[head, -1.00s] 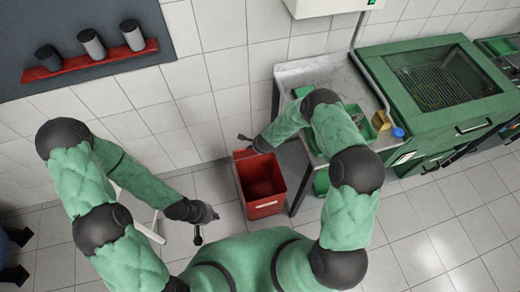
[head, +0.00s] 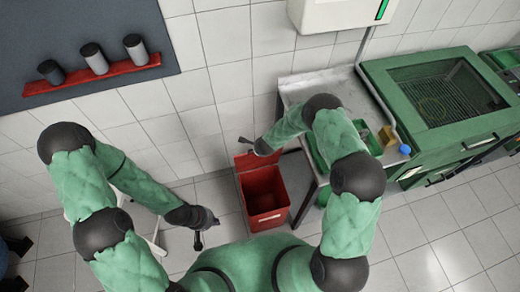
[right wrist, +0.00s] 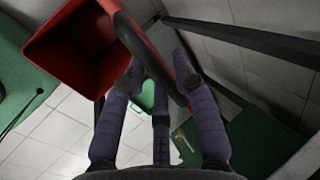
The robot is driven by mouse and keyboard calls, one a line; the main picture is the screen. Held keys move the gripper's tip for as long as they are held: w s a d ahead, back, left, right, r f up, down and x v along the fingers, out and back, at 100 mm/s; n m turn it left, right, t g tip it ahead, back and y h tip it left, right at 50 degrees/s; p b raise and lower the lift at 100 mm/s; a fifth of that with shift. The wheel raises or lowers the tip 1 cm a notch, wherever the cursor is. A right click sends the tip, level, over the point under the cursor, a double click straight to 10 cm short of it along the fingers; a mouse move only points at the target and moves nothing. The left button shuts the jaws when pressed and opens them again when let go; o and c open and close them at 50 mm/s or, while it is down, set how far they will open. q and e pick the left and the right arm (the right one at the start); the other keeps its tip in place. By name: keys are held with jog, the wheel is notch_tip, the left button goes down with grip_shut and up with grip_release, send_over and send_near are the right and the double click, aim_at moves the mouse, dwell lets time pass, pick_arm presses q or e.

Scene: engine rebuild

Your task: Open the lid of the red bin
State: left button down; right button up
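The red bin (head: 265,215) stands on the floor left of the metal table, its inside showing. Its red lid (head: 246,160) is raised at the back. My right gripper (head: 246,141) is beside the raised lid, at its top. In the right wrist view the bin (right wrist: 60,50) is at upper left, and the curved red lid edge (right wrist: 150,58) passes by the fingers. These fingers (right wrist: 160,75) are spread apart; contact with the lid is unclear. My left gripper (head: 198,238) hangs to the left of the bin, apart from it; its finger opening is too small to judge.
A metal table (head: 300,90) with green trays stands right of the bin, close to my right arm. A green cabinet (head: 415,150) is farther right. The tiled wall is behind the bin. Floor in front right is clear.

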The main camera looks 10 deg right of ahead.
jog(key=shift+s, duration=0.1)
jog(key=shift+r, duration=0.1)
jog(key=v, duration=1.1)
jog(key=shift+s+r, duration=0.2)
jog(key=shift+r, duration=0.1)
dwell(0.4)
